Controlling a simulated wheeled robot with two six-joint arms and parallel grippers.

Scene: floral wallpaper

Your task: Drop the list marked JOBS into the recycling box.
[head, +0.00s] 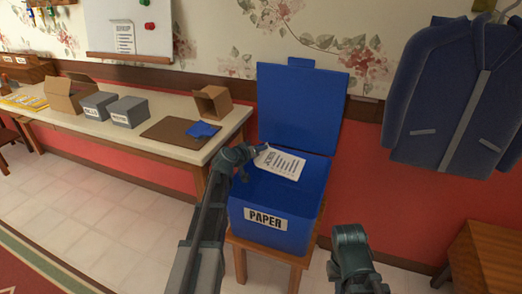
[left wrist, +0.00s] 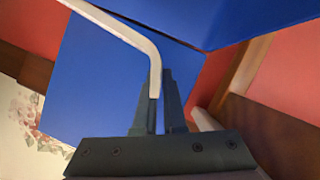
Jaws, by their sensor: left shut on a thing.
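The list marked JOBS (head: 281,163) is a white sheet with dark lines of print. My left gripper (head: 258,150) is shut on its left edge and holds it over the open recycling box. The blue box (head: 290,228) has a white PAPER label on its front, and its lid (head: 302,108) stands up at the back. In the left wrist view the sheet (left wrist: 125,32) shows as a bent white strip between the closed fingers (left wrist: 161,92), with blue surfaces of the box behind. My right arm (head: 352,258) is low at the right of the box; its fingers cannot be made out.
The box stands on a small wooden stand (head: 262,254). A long table (head: 60,122) at left holds grey boxes (head: 128,111), open cardboard boxes (head: 212,103) and a brown board with a blue cloth (head: 203,129). A blue jacket (head: 440,95) hangs at right above a wooden cabinet (head: 490,255).

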